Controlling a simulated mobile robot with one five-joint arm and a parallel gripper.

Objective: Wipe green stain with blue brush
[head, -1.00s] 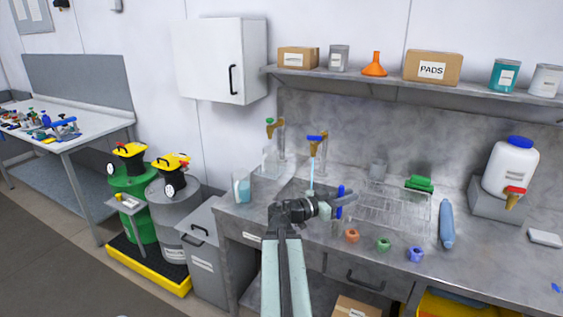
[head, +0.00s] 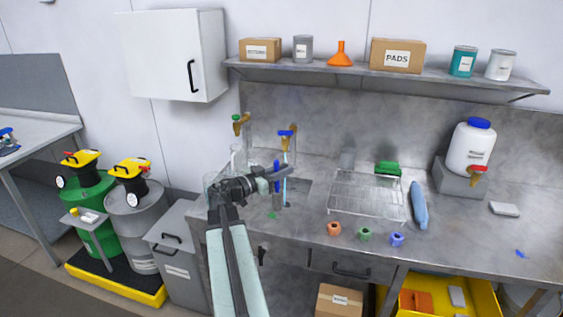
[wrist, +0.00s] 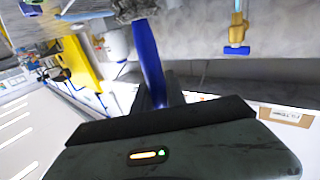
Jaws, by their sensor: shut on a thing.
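My gripper (head: 280,178) is shut on the blue brush, held above the counter's left part, in front of the sink taps. The brush's blue handle (head: 277,170) stands roughly upright, with its grey bristle end (head: 277,201) pointing down. In the wrist view the blue handle (wrist: 148,60) runs up from my gripper (wrist: 158,95) to grey bristles (wrist: 131,10). A small green stain (head: 271,215) lies on the counter near its front edge, just below and slightly left of the bristles. I cannot tell whether the bristles touch the counter.
A blue-handled tap (head: 287,134) runs a thin stream behind the brush. A wire rack (head: 366,197) stands right of it. Orange (head: 334,229), green (head: 365,234) and blue (head: 397,239) small pieces sit along the front edge. A blue mark (head: 521,254) lies far right.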

